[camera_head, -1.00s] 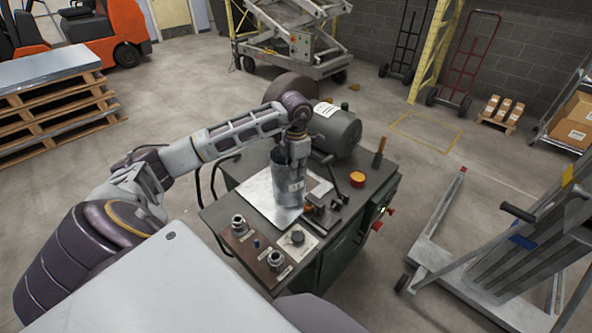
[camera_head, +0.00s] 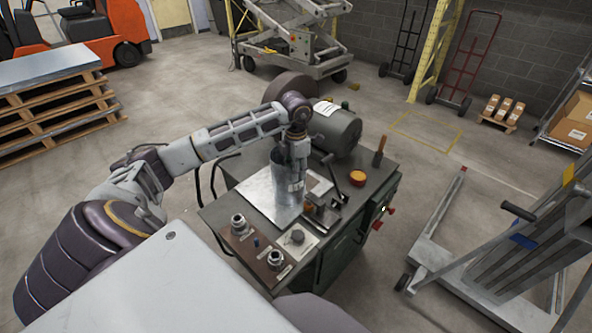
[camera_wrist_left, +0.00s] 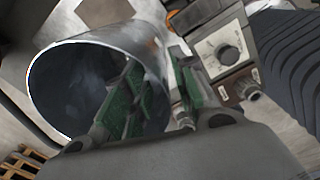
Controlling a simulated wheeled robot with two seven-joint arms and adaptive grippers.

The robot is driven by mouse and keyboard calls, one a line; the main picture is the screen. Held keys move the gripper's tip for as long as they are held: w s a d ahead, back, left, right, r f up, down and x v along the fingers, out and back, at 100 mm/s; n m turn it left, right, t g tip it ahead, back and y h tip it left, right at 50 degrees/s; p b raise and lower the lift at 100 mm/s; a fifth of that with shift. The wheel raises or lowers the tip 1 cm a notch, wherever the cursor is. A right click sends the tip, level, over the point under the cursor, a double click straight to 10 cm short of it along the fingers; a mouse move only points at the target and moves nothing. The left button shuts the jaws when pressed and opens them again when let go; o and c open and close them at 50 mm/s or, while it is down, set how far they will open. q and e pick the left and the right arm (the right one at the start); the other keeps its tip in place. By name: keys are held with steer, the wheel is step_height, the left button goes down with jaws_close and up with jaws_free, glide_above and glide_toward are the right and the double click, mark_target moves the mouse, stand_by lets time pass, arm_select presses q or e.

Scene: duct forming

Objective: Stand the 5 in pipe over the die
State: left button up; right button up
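The pipe (camera_head: 281,172) is a grey metal cylinder. It stands about upright over the bright metal plate (camera_head: 258,199) on the machine bench. In the left wrist view its open end (camera_wrist_left: 68,92) faces the camera. My left gripper (camera_head: 297,187) is at the pipe's near right side, pointing down. In the wrist view the green-padded fingers of this gripper (camera_wrist_left: 164,82) straddle the pipe wall, one inside and one outside, with a gap between them. I cannot make out the die; the pipe or gripper may hide it. My right gripper is not in view.
A motor (camera_head: 337,132) stands behind the pipe. A small clamp with a lever (camera_head: 322,208) is close at its right. Fittings (camera_head: 238,224) on a brown board and a black knob (camera_head: 298,237) are in front. An orange button (camera_head: 358,178) is on the right.

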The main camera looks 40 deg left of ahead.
arm_select(q)
step_height(320, 180, up, 12)
stand_by(1.2)
stand_by(1.3)
